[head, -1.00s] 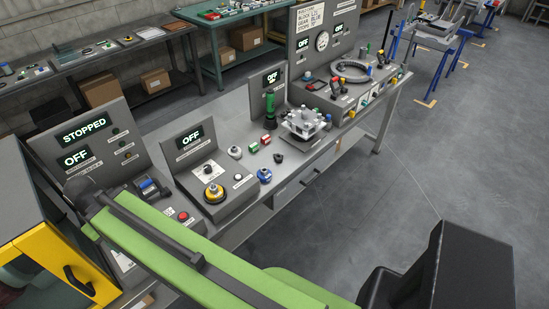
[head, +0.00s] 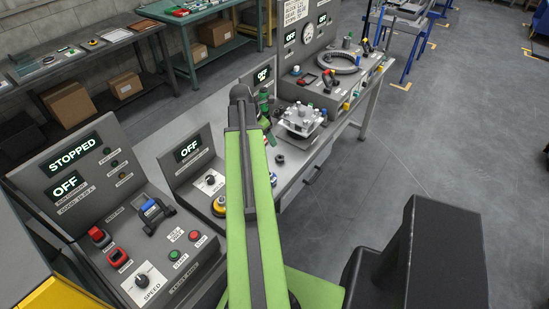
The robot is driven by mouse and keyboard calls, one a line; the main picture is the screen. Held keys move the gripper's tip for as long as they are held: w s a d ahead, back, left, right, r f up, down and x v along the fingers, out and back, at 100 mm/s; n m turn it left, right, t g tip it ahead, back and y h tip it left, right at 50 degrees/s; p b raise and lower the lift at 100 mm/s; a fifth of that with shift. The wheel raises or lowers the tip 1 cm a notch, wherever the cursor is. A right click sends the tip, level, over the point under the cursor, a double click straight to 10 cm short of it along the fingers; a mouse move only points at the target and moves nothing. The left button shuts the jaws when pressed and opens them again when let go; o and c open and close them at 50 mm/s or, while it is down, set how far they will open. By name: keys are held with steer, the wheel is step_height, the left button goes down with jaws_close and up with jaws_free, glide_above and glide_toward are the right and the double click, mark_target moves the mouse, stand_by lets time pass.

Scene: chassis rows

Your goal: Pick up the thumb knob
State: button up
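A small dark knob-like piece (head: 280,159) lies on the grey bench (head: 300,165), just right of my raised green arm. It may be the thumb knob, but it is too small to tell for sure. A blue piece (head: 272,179) sits nearer, close to the arm's edge. My gripper does not show. My arm's upper part runs up the middle of the picture to a dark joint and hides part of the bench behind it.
A silver fixture with white tops (head: 300,122) stands behind the dark piece. A control console (head: 90,200) reading STOPPED and OFF stands at left. Open floor lies to the right.

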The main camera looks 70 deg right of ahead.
steer(key=b, duration=1.1)
glide_above(278, 158)
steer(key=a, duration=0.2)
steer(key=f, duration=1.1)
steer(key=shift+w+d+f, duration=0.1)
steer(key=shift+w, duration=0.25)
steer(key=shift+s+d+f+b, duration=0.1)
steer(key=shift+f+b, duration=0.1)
steer(key=shift+b, duration=0.15)
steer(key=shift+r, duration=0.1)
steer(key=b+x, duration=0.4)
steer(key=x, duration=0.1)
steer(key=shift+b, duration=0.4)
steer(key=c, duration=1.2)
